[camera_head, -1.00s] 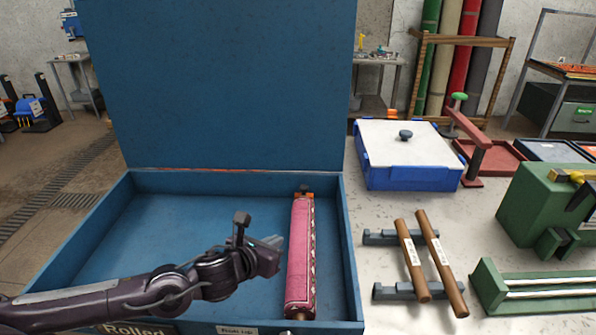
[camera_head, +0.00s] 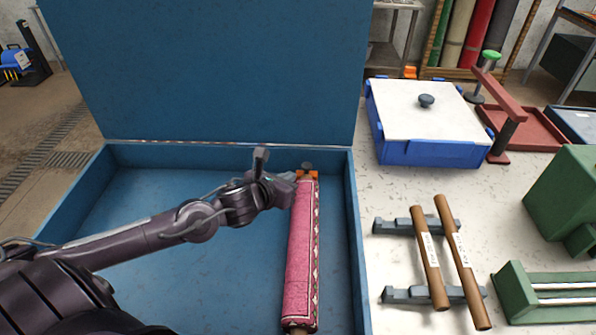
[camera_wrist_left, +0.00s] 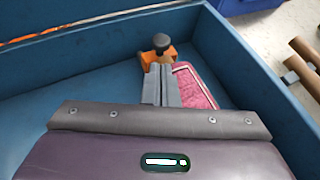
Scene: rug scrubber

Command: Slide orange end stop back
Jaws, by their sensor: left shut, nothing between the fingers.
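The orange end stop (camera_head: 313,174) sits at the far end of the pink rolled rug (camera_head: 301,250), inside the blue box near its right wall. It carries a dark round knob (camera_head: 307,166). In the left wrist view the end stop (camera_wrist_left: 149,59) and its knob (camera_wrist_left: 161,42) stand just beyond my fingertips, with the rug (camera_wrist_left: 195,88) to the right. My left gripper (camera_head: 291,180) is shut and empty, just left of the end stop and the rug's far end. Whether its fingertips touch the end stop I cannot tell. My right gripper is not in view.
The blue box (camera_head: 130,158) has a tall raised lid (camera_head: 200,70) behind. Its floor left of the rug is clear. Right of it stand a blue-and-white case (camera_head: 425,110), two brown rods (camera_head: 427,258) on grey rests, and green equipment (camera_head: 565,200).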

